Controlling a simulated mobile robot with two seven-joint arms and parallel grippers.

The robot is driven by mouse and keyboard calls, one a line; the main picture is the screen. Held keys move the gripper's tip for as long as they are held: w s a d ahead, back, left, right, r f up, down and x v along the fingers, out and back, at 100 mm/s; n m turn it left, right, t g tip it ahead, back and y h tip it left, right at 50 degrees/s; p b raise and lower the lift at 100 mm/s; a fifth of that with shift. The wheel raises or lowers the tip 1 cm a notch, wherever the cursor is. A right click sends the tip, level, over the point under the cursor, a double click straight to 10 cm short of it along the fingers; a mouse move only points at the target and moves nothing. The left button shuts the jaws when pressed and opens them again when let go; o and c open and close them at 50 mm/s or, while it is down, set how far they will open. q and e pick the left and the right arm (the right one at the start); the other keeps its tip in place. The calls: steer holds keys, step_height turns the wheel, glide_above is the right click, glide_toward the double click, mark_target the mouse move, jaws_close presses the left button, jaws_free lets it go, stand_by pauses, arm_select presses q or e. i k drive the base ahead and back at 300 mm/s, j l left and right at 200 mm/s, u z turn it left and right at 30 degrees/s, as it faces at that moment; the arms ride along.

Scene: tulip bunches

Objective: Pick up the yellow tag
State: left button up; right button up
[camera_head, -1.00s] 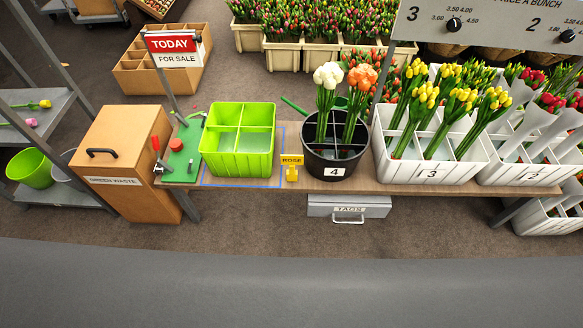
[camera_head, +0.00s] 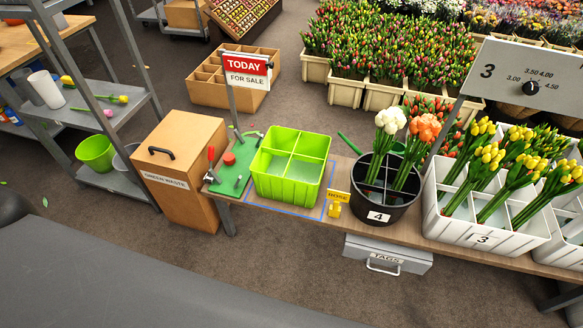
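The yellow tag (camera_head: 339,198), lettered with a short word that looks like ROSE, stands on a small yellow holder on the wooden bench (camera_head: 408,232). It is between the lime green divided crate (camera_head: 287,187) on its left and the black bucket (camera_head: 398,212) marked 4 on its right. The crate is empty and stands within a blue outline. The bucket holds white and orange flowers. Neither of my grippers shows in the head view, so I cannot see how they stand.
A white crate (camera_head: 462,233) marked 3 with yellow tulips fills the bench to the right. A grey TAGS drawer (camera_head: 388,256) hangs under the bench. A brown GREEN WASTE box (camera_head: 187,188) stands at its left end. A TODAY FOR SALE sign (camera_head: 247,70) rises behind. The front floor is clear.

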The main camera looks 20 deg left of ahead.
mark_target(334, 211)
steer(key=i+l+z, duration=0.2)
steer(key=i, duration=0.25)
steer(key=i+l+z, duration=0.25)
steer(key=i, duration=0.2)
